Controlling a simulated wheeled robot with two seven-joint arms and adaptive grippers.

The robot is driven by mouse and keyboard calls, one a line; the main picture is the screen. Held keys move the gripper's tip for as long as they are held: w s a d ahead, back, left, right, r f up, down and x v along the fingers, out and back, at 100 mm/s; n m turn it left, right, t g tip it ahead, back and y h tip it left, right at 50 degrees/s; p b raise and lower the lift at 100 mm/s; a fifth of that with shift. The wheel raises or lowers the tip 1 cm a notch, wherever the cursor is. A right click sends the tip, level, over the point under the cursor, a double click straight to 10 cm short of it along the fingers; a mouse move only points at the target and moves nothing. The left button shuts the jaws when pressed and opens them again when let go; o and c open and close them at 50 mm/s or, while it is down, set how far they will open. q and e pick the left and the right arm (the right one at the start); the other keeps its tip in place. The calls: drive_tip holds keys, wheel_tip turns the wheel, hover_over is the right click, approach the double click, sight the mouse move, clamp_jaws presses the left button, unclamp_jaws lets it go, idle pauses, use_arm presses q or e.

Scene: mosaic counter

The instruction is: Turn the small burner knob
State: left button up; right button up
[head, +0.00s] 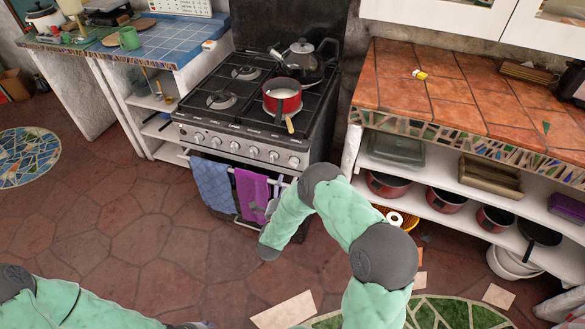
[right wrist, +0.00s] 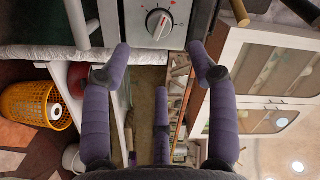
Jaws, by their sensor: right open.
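The stove (head: 250,110) has a row of round silver knobs (head: 253,151) along its front panel. None is plainly marked as the small burner's. My right gripper (right wrist: 159,50) is open and empty. Its fingers spread below that knob in the picture and look apart from it. In the head view my right gripper (head: 270,208) is partly hidden by my arm, near the towels. My left gripper (head: 193,325) barely shows at the bottom edge.
A red pot (head: 282,98) with a wooden handle jutting forward and a dark kettle (head: 302,60) stand on the stove. Blue (head: 212,184) and purple (head: 251,193) towels hang from the oven rail. An orange basket (right wrist: 38,105) stands below the right counter.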

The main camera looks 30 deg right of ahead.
sight(293, 166)
drive_tip(key=b+x, duration=0.2)
drive_tip(key=x, duration=0.6)
drive_tip(key=shift+w+d+f+b, duration=0.1)
drive_tip(key=shift+d+b, duration=0.05)
drive_tip(key=shift+b, duration=0.2)
drive_tip(key=shift+x, duration=0.8)
drive_tip(key=c, duration=1.1)
